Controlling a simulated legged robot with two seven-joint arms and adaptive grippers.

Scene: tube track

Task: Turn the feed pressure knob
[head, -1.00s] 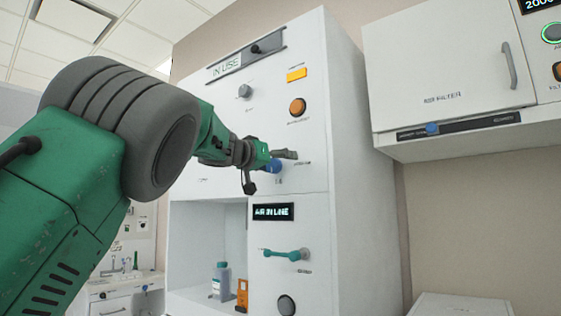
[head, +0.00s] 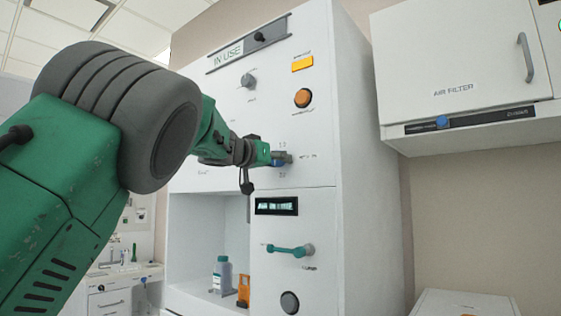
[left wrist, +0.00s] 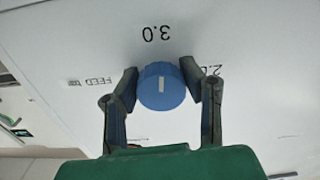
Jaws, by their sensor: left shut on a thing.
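The blue feed pressure knob (left wrist: 160,87) sits on the white panel, with a pale pointer line on its face. A "3.0" mark shows above it in the left wrist view. My left gripper (left wrist: 162,88) is shut on the knob, one finger on each side. In the head view the left gripper (head: 283,157) is at the panel, and the knob (head: 279,163) is mostly hidden by the fingers. My right gripper is not in view.
The cabinet front (head: 215,130) also carries a grey knob (head: 248,80), an orange button (head: 302,98), a dark display (head: 276,206) and a teal lever (head: 288,250). An open niche below holds a bottle (head: 222,274) and an orange item (head: 243,289).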

